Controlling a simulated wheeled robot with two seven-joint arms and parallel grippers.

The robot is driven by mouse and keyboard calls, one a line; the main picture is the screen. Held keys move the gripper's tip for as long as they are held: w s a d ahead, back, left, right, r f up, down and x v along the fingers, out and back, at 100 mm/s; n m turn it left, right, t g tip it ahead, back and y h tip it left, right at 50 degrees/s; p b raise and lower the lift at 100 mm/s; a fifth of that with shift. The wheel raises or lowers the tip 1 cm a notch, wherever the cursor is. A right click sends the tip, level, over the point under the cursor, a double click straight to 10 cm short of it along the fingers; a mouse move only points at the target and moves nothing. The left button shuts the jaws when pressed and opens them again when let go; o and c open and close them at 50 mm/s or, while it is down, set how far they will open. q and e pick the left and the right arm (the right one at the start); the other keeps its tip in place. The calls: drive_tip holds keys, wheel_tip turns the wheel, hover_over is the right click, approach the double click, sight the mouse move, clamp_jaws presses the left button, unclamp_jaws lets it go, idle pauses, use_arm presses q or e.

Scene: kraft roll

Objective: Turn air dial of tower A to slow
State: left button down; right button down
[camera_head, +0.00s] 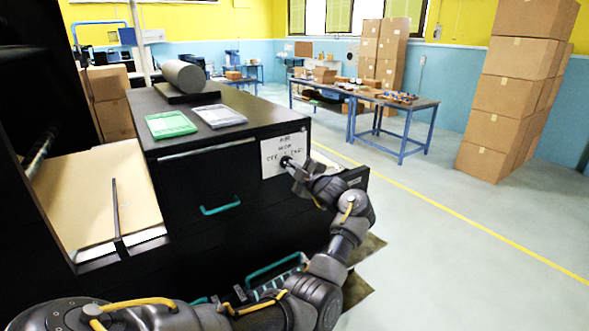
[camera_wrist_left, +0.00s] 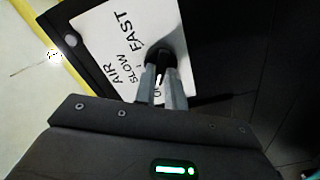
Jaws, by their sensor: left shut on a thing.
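The air dial (camera_wrist_left: 157,50) is a dark round knob on a white label plate (camera_head: 284,150) at the right end of the black cabinet's front. In the left wrist view the plate (camera_wrist_left: 105,38) reads AIR, SLOW and FAST, with another word partly hidden by the fingers. My left gripper (camera_wrist_left: 158,78) is shut on the dial, and its fingers cover much of it. In the head view my left gripper (camera_head: 292,165) reaches the plate from the right. Which word the dial points to cannot be told. My right gripper is not in view.
The black cabinet (camera_head: 240,150) carries a grey roll (camera_head: 184,76), a green-and-white pad (camera_head: 170,124) and a grey pad (camera_head: 219,115). A teal handle (camera_head: 220,208) sticks out below. Blue-legged tables (camera_head: 400,132) and stacked boxes (camera_head: 500,95) stand behind; the floor at right is clear.

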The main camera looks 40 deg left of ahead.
use_arm(q)
drive_tip(key=shift+w+m+p, duration=0.15)
drive_tip(key=shift+m+p, duration=3.2)
drive_tip(key=shift+m, duration=2.35)
drive_tip(key=shift+d, duration=0.1)
drive_tip(key=c, duration=1.5)
unclamp_jaws()
drive_tip(key=shift+o, duration=0.2)
